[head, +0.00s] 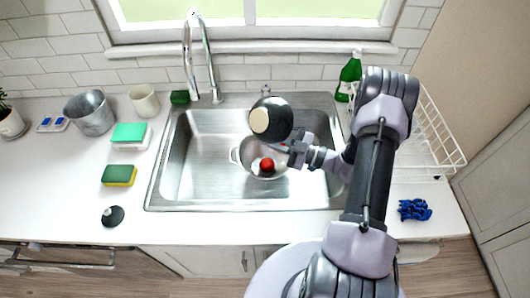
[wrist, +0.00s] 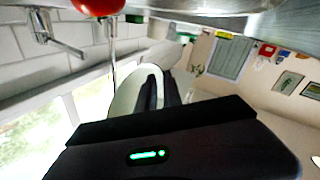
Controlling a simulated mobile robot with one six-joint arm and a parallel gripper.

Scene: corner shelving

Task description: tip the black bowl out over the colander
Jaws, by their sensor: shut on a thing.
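The black bowl (head: 276,112) is held tilted well over on its side above the sink, its pale round patch facing the lower left in the head view. My gripper (head: 284,146) is shut on the bowl at its lower right side. The colander (head: 236,156) is in the sink basin below the bowl, partly hidden by the bowl and gripper. A red round thing (head: 267,165) and something white show in the colander. In the wrist view a red round thing (wrist: 98,6) is at the top edge, and a pale curved shape (wrist: 135,95), perhaps the bowl, is mid-frame.
The faucet (head: 190,55) rises behind the sink (head: 200,190). A green bottle (head: 350,75) and white dish rack (head: 435,140) are on the right. Sponges (head: 119,176), a metal pot (head: 90,112) and a cup (head: 145,100) are on the left counter.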

